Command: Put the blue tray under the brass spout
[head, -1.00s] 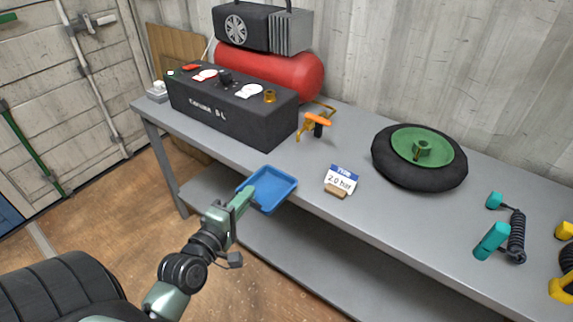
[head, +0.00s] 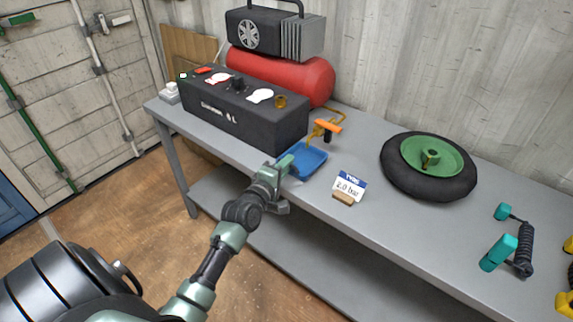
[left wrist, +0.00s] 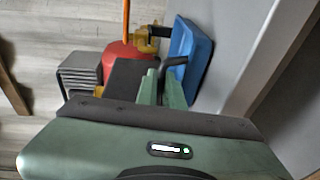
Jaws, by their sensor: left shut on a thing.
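The blue tray (head: 312,163) is at the bench's front part, just in front of the brass spout (head: 313,134) with its orange-handled tap (head: 327,126). My left gripper (head: 287,164) is shut on the tray's near-left edge. In the head view the spout's lower end shows close to the tray's far rim; I cannot tell whether it overhangs the tray. In the left wrist view the tray (left wrist: 190,57) shows beyond my fingers (left wrist: 163,88), with the brass fitting (left wrist: 146,40) beside it. My right gripper is not in view.
A black control box (head: 245,115) stands left of the tray, with a red tank (head: 300,78) behind. A card reading 2.0 bar (head: 349,187) stands close on the right. A wheel (head: 429,165) lies farther right on the grey bench (head: 395,222).

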